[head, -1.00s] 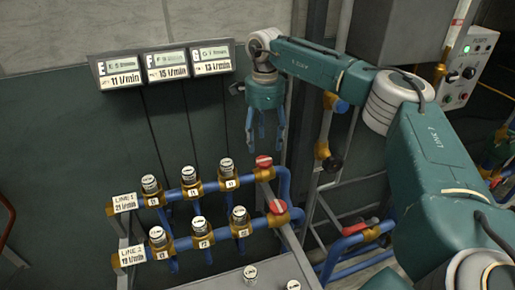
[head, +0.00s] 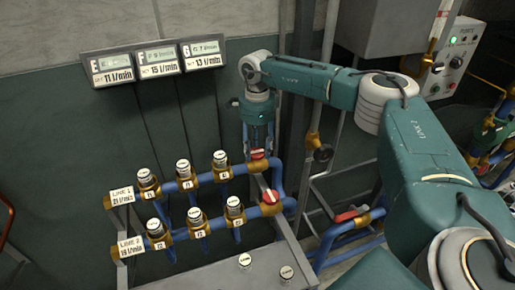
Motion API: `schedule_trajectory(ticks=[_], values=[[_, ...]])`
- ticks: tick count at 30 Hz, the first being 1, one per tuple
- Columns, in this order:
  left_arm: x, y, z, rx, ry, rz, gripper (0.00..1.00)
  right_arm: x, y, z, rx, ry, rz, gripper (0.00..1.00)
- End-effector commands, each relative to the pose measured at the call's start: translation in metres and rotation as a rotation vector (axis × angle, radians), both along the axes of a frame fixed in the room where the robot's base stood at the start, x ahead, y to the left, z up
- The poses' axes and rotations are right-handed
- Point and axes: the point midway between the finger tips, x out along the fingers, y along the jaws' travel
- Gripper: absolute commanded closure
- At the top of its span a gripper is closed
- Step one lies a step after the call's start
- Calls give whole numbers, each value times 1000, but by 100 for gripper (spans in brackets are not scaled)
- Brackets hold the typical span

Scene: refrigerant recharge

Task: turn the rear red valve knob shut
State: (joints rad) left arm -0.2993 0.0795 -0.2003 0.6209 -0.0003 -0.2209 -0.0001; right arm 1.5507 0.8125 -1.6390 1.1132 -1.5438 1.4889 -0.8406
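The rear red valve knob (head: 257,154) sits at the right end of the rear pipe line, on a brass fitting. My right gripper (head: 258,150) points straight down over it. Its fingers are apart, one on each side of the knob, with the tips low at about knob height. I cannot tell whether they touch it. The front red valve knob (head: 270,196) is nearer, at the right end of the front line, and nothing touches it. My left gripper is not in view.
Several capped valves line the rear and front blue pipes, left of the knobs. Three flow displays (head: 157,61) hang on the wall behind. A grey box (head: 395,28) and a control panel (head: 452,58) stand at the right. A grey bench top (head: 215,275) lies in front.

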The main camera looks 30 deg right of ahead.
Motion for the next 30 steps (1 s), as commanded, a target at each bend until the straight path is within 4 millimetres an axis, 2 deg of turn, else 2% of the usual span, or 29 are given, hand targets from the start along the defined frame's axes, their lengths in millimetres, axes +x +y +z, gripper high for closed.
schedule_trajectory(ticks=[11, 17, 30], values=[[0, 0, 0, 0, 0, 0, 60, -1, -4, -1, -7, 2, -16, 86], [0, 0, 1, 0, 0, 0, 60, -2, -4, -1, -7, 4, -83, 86], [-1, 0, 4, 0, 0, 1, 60, -3, -4, -2, -10, 5, -448, 86]])
